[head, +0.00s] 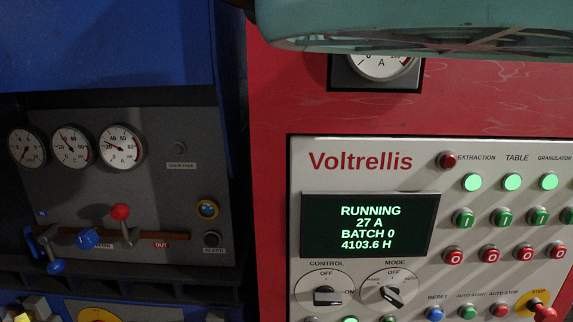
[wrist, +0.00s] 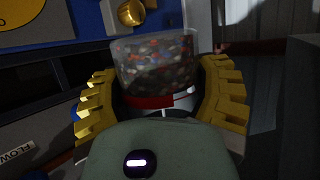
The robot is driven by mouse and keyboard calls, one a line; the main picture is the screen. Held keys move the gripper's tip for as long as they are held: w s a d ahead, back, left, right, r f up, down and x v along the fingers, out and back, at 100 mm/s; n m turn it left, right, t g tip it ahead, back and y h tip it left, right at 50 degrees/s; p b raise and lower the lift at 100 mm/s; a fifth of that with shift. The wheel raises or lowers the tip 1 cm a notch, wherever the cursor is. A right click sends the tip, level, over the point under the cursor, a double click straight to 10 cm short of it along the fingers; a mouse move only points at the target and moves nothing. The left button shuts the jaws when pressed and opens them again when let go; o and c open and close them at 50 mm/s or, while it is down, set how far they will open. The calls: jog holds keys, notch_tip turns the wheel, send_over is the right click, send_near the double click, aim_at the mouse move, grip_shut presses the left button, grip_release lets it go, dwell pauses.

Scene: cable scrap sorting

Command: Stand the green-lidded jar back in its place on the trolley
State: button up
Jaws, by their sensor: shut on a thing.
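In the wrist view, my gripper (wrist: 156,72), with yellow ribbed fingers, is shut on a clear jar (wrist: 155,55) between its two fingers. The jar holds dark, white, red and blue granules. A red band or rim (wrist: 150,102) shows at the jar's lower edge in the picture. No green lid shows on this jar; part of it is hidden by my gripper's body. The trolley is in neither view. The head view shows neither the jar nor my gripper's fingers.
In the head view, a blue machine with a grey gauge panel (head: 150,190) stands left. A red cabinet (head: 275,110) with the Voltrellis control panel (head: 465,165) stands right, its display reading RUNNING. In the wrist view, a brass-coloured fitting (wrist: 131,12) on a blue surface lies close beyond the jar.

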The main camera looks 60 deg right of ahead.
jog(key=s+r+p, duration=0.3)
jog(key=r+p, duration=0.3)
jog(key=r, duration=0.4)
jog(key=s+r+p, duration=0.2)
jog(key=r+p, duration=0.4)
jog(key=r, duration=0.4)
jog(key=s+r+p, duration=0.3)
jog(key=r+p, duration=0.3)
jog(key=r, duration=0.4)
jog(key=shift+s+a+r+p, duration=0.25)
jog(key=shift+s+r+p, duration=0.05)
jog(key=shift+r+p, duration=0.05)
